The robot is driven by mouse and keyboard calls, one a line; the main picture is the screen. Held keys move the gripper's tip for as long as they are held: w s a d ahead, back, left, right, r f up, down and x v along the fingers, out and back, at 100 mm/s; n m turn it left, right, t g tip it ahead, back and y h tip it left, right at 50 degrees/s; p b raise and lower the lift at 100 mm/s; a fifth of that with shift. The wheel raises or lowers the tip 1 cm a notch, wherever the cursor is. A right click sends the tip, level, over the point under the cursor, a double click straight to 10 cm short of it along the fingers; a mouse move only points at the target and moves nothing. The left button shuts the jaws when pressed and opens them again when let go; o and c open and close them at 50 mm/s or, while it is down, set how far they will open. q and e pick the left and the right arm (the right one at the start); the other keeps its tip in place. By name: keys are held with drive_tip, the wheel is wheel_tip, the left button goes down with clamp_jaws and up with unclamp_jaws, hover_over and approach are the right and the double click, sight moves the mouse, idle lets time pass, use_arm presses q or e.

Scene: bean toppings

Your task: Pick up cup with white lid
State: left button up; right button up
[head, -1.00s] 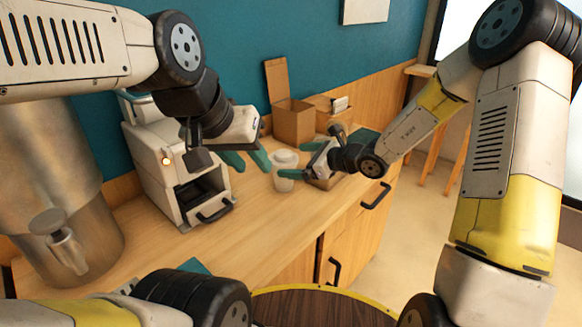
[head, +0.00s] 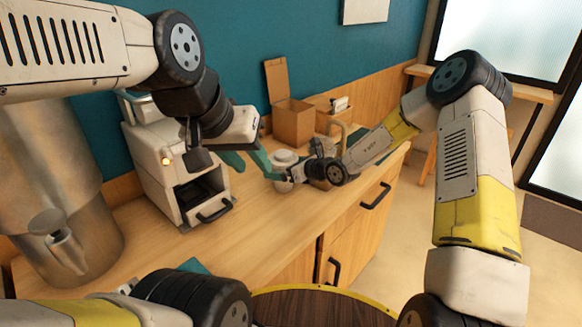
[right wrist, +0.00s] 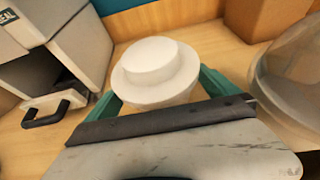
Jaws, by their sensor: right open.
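The cup with the white lid (head: 284,157) stands on the wooden counter right of the white machine. In the right wrist view the round stepped white lid (right wrist: 157,65) fills the middle; the cup's lower body is hidden. My right gripper (right wrist: 157,88) is open, with one green finger on each side of the cup; I cannot tell whether they touch it.
The white machine (head: 170,165) with a dark opening and black handle stands left of the cup. An open cardboard box (head: 293,122) is behind it. A clear rounded vessel (right wrist: 292,75) is close by my right gripper. The counter front (head: 230,235) is clear.

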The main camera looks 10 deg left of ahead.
drive_tip(key=c, duration=1.1)
drive_tip(key=shift+o, duration=0.2)
drive_tip(key=shift+r, duration=0.15)
